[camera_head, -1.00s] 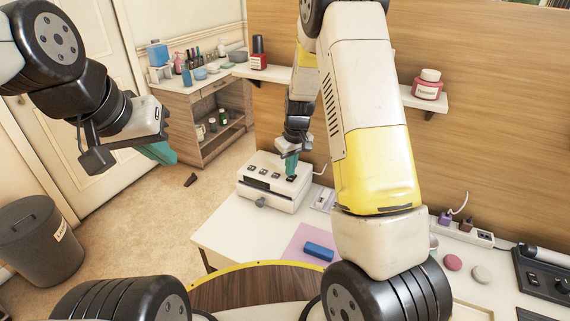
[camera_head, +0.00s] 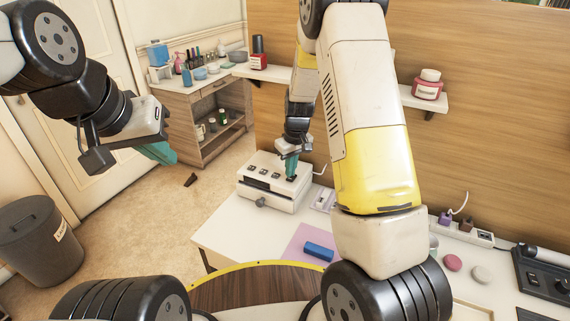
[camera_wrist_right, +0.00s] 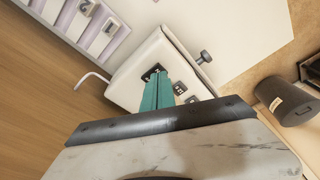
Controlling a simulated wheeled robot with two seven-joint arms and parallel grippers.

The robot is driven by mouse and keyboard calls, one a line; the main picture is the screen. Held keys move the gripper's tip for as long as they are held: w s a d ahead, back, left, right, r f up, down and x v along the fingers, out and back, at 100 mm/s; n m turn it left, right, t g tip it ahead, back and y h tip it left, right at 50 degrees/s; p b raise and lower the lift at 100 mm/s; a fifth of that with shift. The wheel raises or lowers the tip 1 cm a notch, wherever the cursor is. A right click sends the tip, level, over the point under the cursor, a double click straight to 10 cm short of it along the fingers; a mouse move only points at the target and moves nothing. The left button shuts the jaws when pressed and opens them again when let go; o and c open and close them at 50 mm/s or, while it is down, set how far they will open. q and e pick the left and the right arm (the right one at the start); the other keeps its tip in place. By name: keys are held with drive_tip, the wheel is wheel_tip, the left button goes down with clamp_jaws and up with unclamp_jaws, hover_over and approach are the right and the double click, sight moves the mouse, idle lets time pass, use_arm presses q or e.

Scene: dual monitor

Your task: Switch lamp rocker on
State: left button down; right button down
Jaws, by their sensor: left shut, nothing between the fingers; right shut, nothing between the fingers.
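A white box (camera_head: 268,200) with a row of several dark rocker switches on its top stands at the back left of the white table. A round knob (camera_head: 260,202) sticks out of its front. My right gripper (camera_head: 290,176) is shut, its green fingertips at the rocker at the right end of the row. In the right wrist view the shut fingers (camera_wrist_right: 158,90) reach the end rocker (camera_wrist_right: 152,73); they partly cover it, and I cannot tell its position. My left gripper (camera_head: 160,152) is shut and empty, in the air at the left, away from the table.
A blue block (camera_head: 319,251) lies on a pink mat (camera_head: 296,243) in front of the box. A power strip (camera_head: 462,232) and a dark control panel (camera_head: 545,272) are at the right. A bin (camera_head: 38,240) stands on the floor at left.

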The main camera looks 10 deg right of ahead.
drive_tip(key=shift+f, duration=0.65)
drive_tip(key=shift+r, duration=3.55)
wheel_tip(320, 180, up, 9)
drive_tip(key=m+t+y, duration=0.1)
hover_over(290, 179)
drive_tip(key=s, duration=0.5)
drive_tip(key=s+d+r+m+t, duration=0.2)
drive_tip(key=s+r, duration=0.9)
drive_tip(key=s, duration=0.3)
drive_tip(key=s+r+m+t, duration=0.1)
drive_tip(key=s, duration=0.7)
drive_tip(key=shift+s+r+m+t, duration=0.25)
drive_tip(key=shift+m+t, duration=0.05)
